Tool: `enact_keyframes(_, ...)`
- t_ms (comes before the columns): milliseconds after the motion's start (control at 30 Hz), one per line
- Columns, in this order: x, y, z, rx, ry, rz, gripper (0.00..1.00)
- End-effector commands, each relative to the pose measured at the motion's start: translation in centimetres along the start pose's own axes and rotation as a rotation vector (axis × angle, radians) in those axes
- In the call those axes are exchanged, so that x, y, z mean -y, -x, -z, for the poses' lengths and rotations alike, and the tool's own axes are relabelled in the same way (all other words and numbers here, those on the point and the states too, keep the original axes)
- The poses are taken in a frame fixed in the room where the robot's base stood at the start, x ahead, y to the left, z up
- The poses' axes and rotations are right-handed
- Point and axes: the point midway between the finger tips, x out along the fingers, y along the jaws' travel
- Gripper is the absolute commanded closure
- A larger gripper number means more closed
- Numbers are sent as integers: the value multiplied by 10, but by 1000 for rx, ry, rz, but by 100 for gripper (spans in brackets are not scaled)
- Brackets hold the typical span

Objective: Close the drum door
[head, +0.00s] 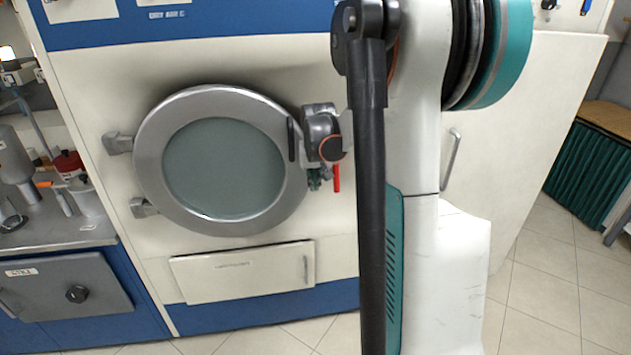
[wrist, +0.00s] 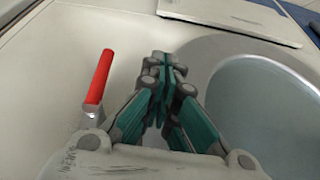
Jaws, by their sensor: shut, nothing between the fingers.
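The drum door (head: 158,150) is a round grey metal ring with a greenish glass window, on the front of the white machine. Its hinges (head: 118,143) are at its left side and a dark handle (head: 291,140) is at its right edge. It looks flush or nearly flush with the machine front; I cannot tell if a small gap is left. My gripper (head: 315,183) is at the door's right edge, mostly hidden by my wrist. In the wrist view my gripper (wrist: 165,65) is shut and empty beside the door rim (wrist: 275,62). A red lever (wrist: 100,77) stands left of the fingers; it also shows in the head view (head: 337,178).
A white lower panel (head: 240,272) sits below the door. A grey worktop (head: 60,232) with bottles and a red-topped container (head: 68,163) is at the left. My arm blocks the middle right of the head view. Tiled floor (head: 540,290) is clear at the right.

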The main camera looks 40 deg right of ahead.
Motion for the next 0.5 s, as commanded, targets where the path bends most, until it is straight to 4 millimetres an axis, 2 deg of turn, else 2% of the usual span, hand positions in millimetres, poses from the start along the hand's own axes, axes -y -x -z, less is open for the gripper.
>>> enact_keyframes(200, 0, -8, 19, 1, 0, 0, 100)
enact_keyframes(500, 0, -8, 23, 1, 0, 0, 100)
